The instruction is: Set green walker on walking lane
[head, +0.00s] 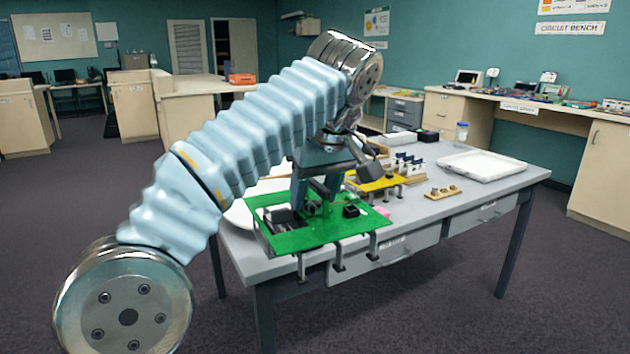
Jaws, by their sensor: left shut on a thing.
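The green walker (322,234) is a flat green plate with dark parts on top and grey legs below. It is at the near left of the grey table, and its front legs show against the table's front edge. My left gripper (312,203) comes down from above and is shut on the walker near its middle; the fingertips are partly hidden among the dark parts. I cannot tell whether all its legs are clear of the tabletop. A white surface (240,213) shows partly behind my arm; I cannot tell whether it is the walking lane. My right gripper is not in view.
A yellow walker-like piece (378,184) stands just behind the green one. A small wooden block with pegs (443,192) and a white tray (483,166) are to the right on the table (425,217). A bottle (461,132) stands at the back. The table's right front is clear.

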